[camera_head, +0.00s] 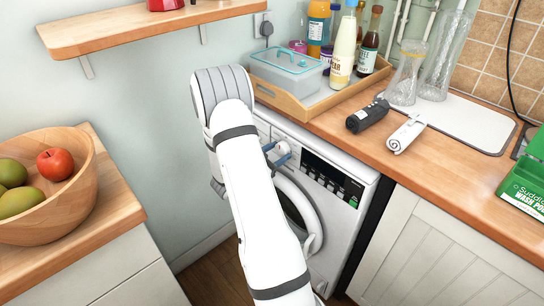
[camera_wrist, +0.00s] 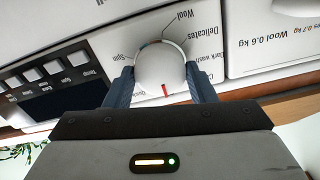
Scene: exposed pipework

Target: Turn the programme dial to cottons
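The white washing machine (camera_head: 345,213) stands under the wooden worktop. Its round white programme dial (camera_wrist: 160,62) is in the middle of the wrist view, which shows the panel upside down. The dial's red mark (camera_wrist: 164,88) points down in that picture, between the label Quick and a partly hidden label starting with C. Wool, Delicates, Dark wash and Spin are readable around it. My gripper (camera_wrist: 160,72) has one dark finger on each side of the dial, apparently touching it. In the head view my gripper (camera_head: 278,155) is at the panel and partly covers the dial.
The display and buttons (camera_wrist: 50,82) are beside the dial. Above, the worktop holds a wooden tray (camera_head: 300,108) with bottles, plus a dark roll (camera_head: 367,116) and a white roll (camera_head: 406,134). A fruit bowl (camera_head: 75,210) stands at left. A shelf (camera_head: 150,25) is at the upper left.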

